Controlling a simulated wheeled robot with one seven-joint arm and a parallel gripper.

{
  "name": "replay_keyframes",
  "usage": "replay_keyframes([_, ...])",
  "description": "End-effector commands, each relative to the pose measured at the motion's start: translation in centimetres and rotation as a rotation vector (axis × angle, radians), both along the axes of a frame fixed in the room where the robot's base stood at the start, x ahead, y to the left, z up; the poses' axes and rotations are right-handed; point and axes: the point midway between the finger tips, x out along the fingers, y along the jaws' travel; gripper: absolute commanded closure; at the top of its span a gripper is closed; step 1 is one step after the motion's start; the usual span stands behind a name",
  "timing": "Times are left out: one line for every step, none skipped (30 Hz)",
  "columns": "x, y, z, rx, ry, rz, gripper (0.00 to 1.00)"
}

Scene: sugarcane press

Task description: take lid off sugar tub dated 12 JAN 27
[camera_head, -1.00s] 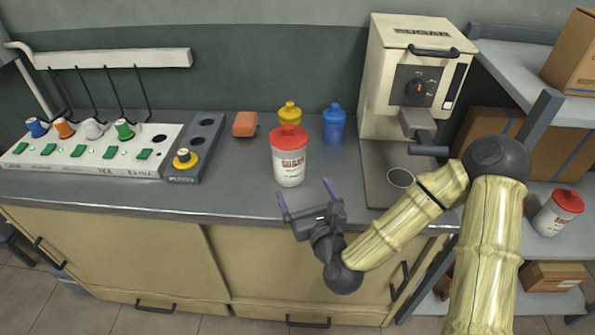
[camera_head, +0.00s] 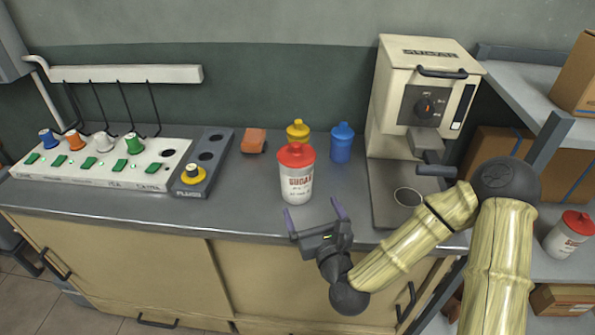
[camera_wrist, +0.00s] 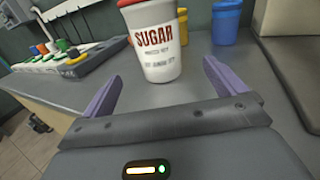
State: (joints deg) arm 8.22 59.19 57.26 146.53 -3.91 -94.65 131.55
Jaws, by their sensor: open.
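A white sugar tub (camera_head: 296,188) with a red lid (camera_head: 296,155) stands upright on the grey counter, lid on. In the wrist view the tub (camera_wrist: 158,52) reads SUGAR, with small print too blurred to read as a date; its lid is mostly cut off by the top edge. A second white tub with a red lid (camera_head: 568,235) stands on the shelf at the right; its print is unreadable. My gripper (camera_head: 315,220) is open and empty at the counter's front edge, in front of the nearer tub and apart from it. Its purple fingers (camera_wrist: 161,90) point toward that tub.
A yellow bottle (camera_head: 298,132) and a blue bottle (camera_head: 341,143) stand behind the tub, with an orange block (camera_head: 253,141) to their left. The press machine (camera_head: 425,90) stands to the right. A white panel (camera_head: 100,165) with coloured knobs and a grey holder (camera_head: 205,160) lie left.

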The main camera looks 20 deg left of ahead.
Motion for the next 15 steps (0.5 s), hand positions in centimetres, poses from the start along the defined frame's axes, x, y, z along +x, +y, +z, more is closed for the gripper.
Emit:
replay_keyframes([0.0,0.0,0.0,0.0,0.0,0.0,0.04])
replay_keyframes([0.0,0.0,0.0,0.0,0.0,0.0,0.04])
replay_keyframes([0.0,0.0,0.0,0.0,0.0,0.0,0.04])
replay_keyframes([0.0,0.0,0.0,0.0,0.0,0.0,0.04])
replay_keyframes([0.0,0.0,0.0,0.0,0.0,0.0,0.04])
replay_keyframes([0.0,0.0,0.0,0.0,0.0,0.0,0.04])
replay_keyframes([0.0,0.0,0.0,-0.001,-0.001,0.0,0.04])
replay_keyframes([0.0,0.0,0.1,-0.004,-0.002,0.001,0.04])
replay_keyframes([0.0,0.0,0.2,-0.013,-0.004,0.003,0.04])
replay_keyframes([0.0,0.0,0.4,-0.025,-0.009,0.007,0.04])
replay_keyframes([0.0,0.0,0.6,-0.043,-0.015,0.012,0.04])
replay_keyframes([0.0,0.1,0.9,-0.077,-0.025,0.021,0.04])
replay_keyframes([0.0,0.1,1.2,-0.109,-0.036,0.03,0.04])
replay_keyframes([-0.1,0.1,1.6,-0.149,-0.048,0.042,0.04])
replay_keyframes([-0.1,0.1,2.0,-0.213,-0.068,0.059,0.04])
